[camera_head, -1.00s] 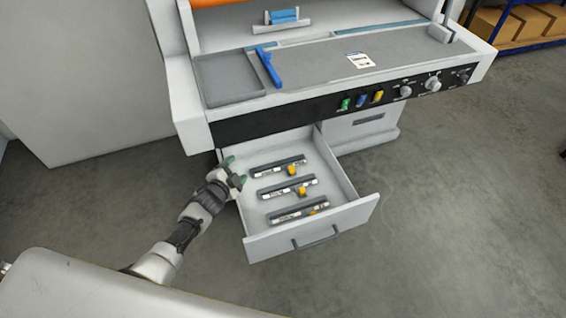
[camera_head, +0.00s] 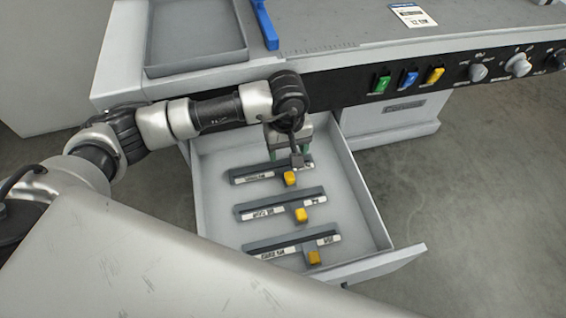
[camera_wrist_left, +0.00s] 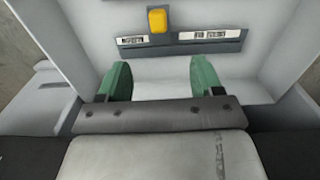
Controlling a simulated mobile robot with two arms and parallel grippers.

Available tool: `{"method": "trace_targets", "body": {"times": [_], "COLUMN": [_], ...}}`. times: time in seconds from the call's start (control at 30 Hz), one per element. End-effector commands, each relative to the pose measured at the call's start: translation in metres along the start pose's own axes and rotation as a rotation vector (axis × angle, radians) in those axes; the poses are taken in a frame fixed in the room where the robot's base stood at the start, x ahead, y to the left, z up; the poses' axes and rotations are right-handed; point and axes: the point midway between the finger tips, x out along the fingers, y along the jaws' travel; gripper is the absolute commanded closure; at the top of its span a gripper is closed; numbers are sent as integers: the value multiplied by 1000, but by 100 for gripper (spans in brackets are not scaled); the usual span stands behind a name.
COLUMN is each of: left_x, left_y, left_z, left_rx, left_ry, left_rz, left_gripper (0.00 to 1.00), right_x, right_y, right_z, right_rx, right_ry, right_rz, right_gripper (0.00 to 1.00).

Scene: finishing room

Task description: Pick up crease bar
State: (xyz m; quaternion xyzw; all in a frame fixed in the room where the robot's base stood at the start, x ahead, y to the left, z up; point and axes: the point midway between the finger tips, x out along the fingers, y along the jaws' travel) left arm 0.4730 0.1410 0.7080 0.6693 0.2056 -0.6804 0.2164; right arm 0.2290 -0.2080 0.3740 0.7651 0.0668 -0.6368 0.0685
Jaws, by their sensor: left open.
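Three dark grey crease bars lie side by side in an open drawer (camera_head: 372,212), each with white labels and a yellow tab. They are the back bar (camera_head: 262,175), the middle bar (camera_head: 275,207) and the front bar (camera_head: 285,244). My left gripper (camera_head: 290,156) is open and empty, pointing down over the back bar and hiding part of its right end. In the left wrist view, the green fingers (camera_wrist_left: 162,82) are spread apart, and one bar (camera_wrist_left: 215,47) lies beyond the fingertips, not between them. My right gripper is not in view.
The drawer sticks out below the machine's black control panel, which has green (camera_head: 381,83), blue and yellow switches and knobs (camera_head: 518,65). A shallow grey tray (camera_head: 195,40) and a blue-handled tool (camera_head: 265,25) are on the worktop above. The floor right of the drawer is clear.

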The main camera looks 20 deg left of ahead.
Motion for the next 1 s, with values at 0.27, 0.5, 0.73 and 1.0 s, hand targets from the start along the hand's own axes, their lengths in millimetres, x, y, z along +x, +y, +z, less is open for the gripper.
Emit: {"method": "trace_targets", "body": {"times": [0.27,0.5,0.73,1.0], "left_x": [32,60,94,108], "left_y": [-3,-2,2,2], "left_z": [-1,-1,4,3], "left_rx": [14,13,11,12], "left_ry": [16,15,13,17], "left_rz": [-17,-13,-13,-11], "left_gripper": [34,34,34,34], "right_x": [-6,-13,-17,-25], "right_y": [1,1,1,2], "right_z": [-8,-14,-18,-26], "right_rx": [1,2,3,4], "right_ry": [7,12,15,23], "right_rz": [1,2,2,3], "right_gripper": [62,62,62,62]}}
